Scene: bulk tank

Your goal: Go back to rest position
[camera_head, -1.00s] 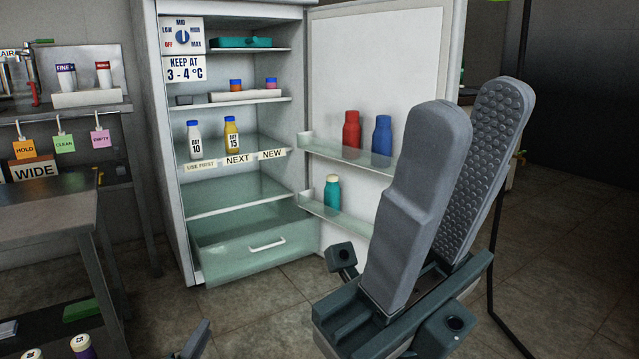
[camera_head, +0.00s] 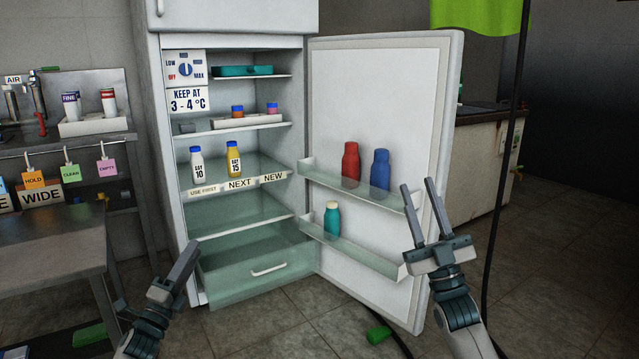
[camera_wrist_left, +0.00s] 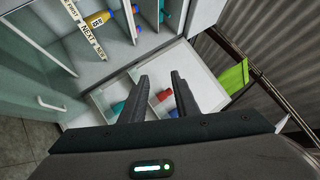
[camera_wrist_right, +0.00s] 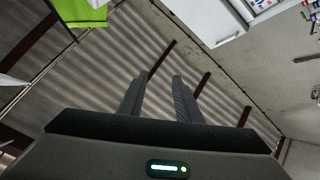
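My right gripper (camera_head: 428,212) is in front of the open fridge door at the right of the head view. Its fingers are apart with nothing between them, as the right wrist view (camera_wrist_right: 160,98) also shows. My left gripper (camera_head: 182,272) is at the lower left of the head view, in front of the fridge's lower left side. The left wrist view (camera_wrist_left: 158,100) shows its fingers apart and empty.
The fridge (camera_head: 170,140) stands open, its door (camera_head: 385,90) swung right with bottles on its racks. The clear bottom drawer (camera_head: 250,280) juts out. A metal table (camera_head: 60,230) stands left. A green object (camera_head: 378,333) lies on the floor near the door.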

